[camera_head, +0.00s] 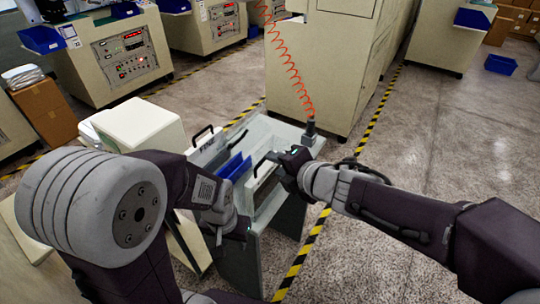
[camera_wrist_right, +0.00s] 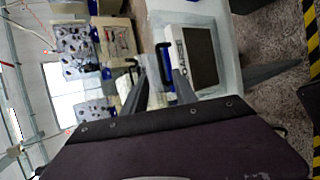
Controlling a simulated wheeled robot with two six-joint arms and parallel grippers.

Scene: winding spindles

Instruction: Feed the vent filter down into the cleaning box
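The pale box with a dark rectangular recess (camera_wrist_right: 203,55) looks like the cleaning box. It stands on the grey stand, and its dark top (camera_head: 268,190) shows in the head view. A black handle (camera_wrist_right: 165,62) rises beside its lettered white side. My right gripper (camera_wrist_right: 160,75) is open, with its two fingers apart and the handle seen between them; I cannot tell if they touch it. In the head view this gripper (camera_head: 274,160) is over the box. My left gripper (camera_head: 228,228) is low at the stand's near left, its fingers unclear. I cannot clearly single out the vent filter.
A blue bin (camera_head: 234,166) and another black handle (camera_head: 203,133) are left of the box on the stand (camera_head: 240,258). A tool on a red coiled hose (camera_head: 310,128) stands at the back corner.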

